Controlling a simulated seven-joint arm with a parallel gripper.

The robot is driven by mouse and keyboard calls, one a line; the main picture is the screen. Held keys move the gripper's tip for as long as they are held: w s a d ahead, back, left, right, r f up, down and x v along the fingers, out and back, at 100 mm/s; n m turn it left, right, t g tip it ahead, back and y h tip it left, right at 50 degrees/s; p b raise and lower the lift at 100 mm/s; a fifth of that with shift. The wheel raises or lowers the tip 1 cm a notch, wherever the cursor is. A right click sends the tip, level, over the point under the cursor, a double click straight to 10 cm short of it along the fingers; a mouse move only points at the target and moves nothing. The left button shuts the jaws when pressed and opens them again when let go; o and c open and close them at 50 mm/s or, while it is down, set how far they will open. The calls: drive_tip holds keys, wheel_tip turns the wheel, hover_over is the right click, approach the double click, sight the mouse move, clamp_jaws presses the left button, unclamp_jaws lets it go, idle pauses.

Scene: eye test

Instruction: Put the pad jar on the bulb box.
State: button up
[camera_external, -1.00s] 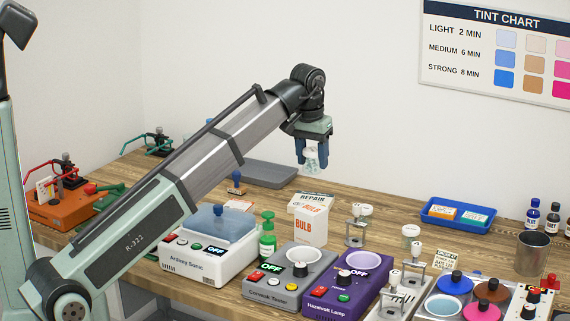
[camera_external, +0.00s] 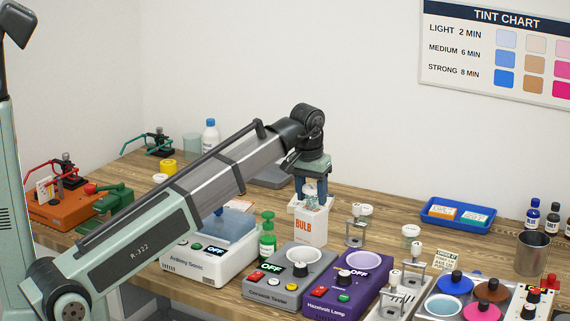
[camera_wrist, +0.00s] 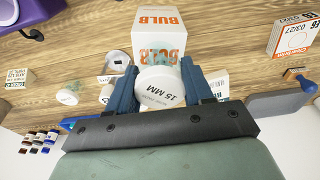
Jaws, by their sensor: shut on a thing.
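The bulb box (camera_external: 311,226) is a white carton with orange BULB lettering, standing upright on the bench behind the grey and purple devices. It also shows in the wrist view (camera_wrist: 157,24). My gripper (camera_external: 311,195) points down right over the box. It is shut on the pad jar (camera_external: 311,202), a small clear jar whose white lid (camera_wrist: 160,88) reads 15 MM in the wrist view. The jar is upright between the blue fingers, at the height of the box top. I cannot tell whether it touches the box. The fingers hide part of it.
A green pump bottle (camera_external: 267,237) and the white Sonic unit (camera_external: 208,256) stand left of the box. The grey tester (camera_external: 290,280) and purple lamp (camera_external: 343,290) are in front. A blue tray (camera_external: 457,222) lies farther right.

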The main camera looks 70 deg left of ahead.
sight(309, 189)
drive_tip(key=shift+f, duration=0.15)
drive_tip(key=o, duration=1)
drive_tip(key=r, duration=0.8)
drive_tip(key=s+d+r, duration=0.1)
drive_tip(key=r, duration=0.3)
drive_tip(key=shift+s+d+r, duration=0.1)
